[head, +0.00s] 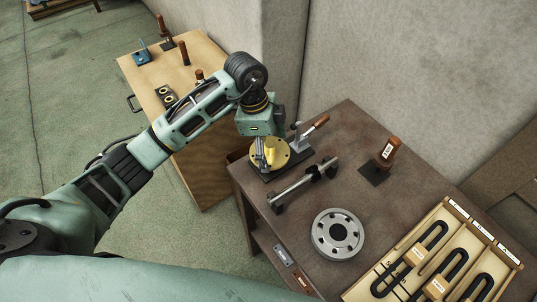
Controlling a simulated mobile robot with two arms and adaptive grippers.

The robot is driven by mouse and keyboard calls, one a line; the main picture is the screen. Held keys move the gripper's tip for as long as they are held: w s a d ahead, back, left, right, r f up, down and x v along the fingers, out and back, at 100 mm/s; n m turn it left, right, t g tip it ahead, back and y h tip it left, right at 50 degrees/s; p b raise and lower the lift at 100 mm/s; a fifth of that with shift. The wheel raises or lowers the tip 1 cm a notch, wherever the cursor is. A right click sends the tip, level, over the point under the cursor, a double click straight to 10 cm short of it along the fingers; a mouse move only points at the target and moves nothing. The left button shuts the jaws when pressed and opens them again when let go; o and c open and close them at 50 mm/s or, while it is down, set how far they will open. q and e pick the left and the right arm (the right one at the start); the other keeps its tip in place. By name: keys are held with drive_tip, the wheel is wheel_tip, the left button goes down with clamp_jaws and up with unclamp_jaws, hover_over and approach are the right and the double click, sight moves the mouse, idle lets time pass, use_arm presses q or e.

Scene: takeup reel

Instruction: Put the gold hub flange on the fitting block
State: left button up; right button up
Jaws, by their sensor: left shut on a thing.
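The gold hub flange (283,156) is a round gold disc with a raised hub, at the left end of the dark brown table. My left gripper (263,154) comes down from above and is shut on the flange's raised hub. The flange is over a dark block with a toggle clamp (299,146), which looks like the fitting block. Much of that block is hidden under the flange. I cannot tell whether the flange rests on it or is held just above. My right gripper is not in view.
A grey bar on stands (302,184) lies just in front. A silver holed flange (337,234), a brown-handled tool (384,158) and a wooden tray (436,214) with black slots are also on the table. A lighter wooden bench (196,155) stands behind my left arm.

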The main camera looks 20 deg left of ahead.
sight(269, 157)
use_arm(q)
drive_tip(key=shift+f, duration=0.35)
wheel_tip(269, 157, down, 3)
drive_tip(key=shift+p, duration=0.45)
drive_tip(key=shift+f, duration=0.25)
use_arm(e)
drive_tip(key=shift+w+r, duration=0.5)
use_arm(q)
drive_tip(key=o, duration=1.9)
drive_tip(key=shift+f, duration=0.2)
drive_tip(key=shift+r, duration=0.1)
